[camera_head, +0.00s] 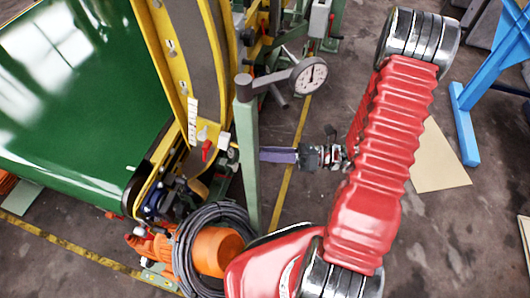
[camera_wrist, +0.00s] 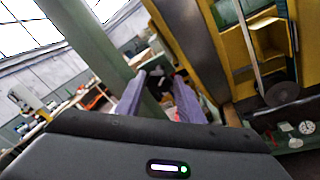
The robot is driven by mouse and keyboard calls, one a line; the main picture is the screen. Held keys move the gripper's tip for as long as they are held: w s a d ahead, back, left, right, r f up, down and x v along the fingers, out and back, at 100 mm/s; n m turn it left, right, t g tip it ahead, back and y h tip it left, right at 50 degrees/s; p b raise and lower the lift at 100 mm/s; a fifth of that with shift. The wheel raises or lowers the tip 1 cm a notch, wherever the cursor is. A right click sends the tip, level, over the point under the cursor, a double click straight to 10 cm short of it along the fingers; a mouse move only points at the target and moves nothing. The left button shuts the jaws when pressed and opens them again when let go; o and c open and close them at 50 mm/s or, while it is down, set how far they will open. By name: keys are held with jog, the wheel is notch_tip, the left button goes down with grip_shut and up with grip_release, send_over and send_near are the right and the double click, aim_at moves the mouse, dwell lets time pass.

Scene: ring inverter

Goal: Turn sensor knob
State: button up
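A small red knob (camera_head: 207,150) sits beside white parts on the yellow ring frame, left of a green post. I take it for the sensor knob but cannot be sure. In the wrist view, a blurred dark and red part (camera_wrist: 178,80) shows behind the fingertips; I cannot tell if it is the same knob. My gripper (camera_head: 264,155) has purple fingers pointing left at the post, on the post's right side. In the wrist view my gripper (camera_wrist: 159,78) is open, its fingers apart, with nothing visibly held. The depth gap to the post is unclear.
The green post (camera_head: 247,150) stands between my gripper and the red knob and carries a round dial gauge (camera_head: 309,75). A coiled black hose (camera_head: 205,245) and orange motor (camera_head: 217,250) lie below. A blue stand (camera_head: 466,125) is at right. Floor between is mostly clear.

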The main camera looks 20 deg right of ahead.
jog(key=c, duration=0.6)
jog(key=shift+c, duration=0.2)
jog(key=shift+w+f+m, duration=0.1)
jog(key=shift+m, duration=0.3)
jog(key=m+y, duration=0.1)
jog(key=m, duration=0.1)
jog(key=m+y, duration=0.1)
jog(key=m, duration=0.2)
jog(key=m+g+y, duration=0.1)
jog(key=m, duration=0.2)
jog(key=shift+w+f+y, duration=0.15)
jog(key=shift+f+y, duration=0.15)
jog(key=shift+f, duration=0.1)
jog(key=o, duration=0.8)
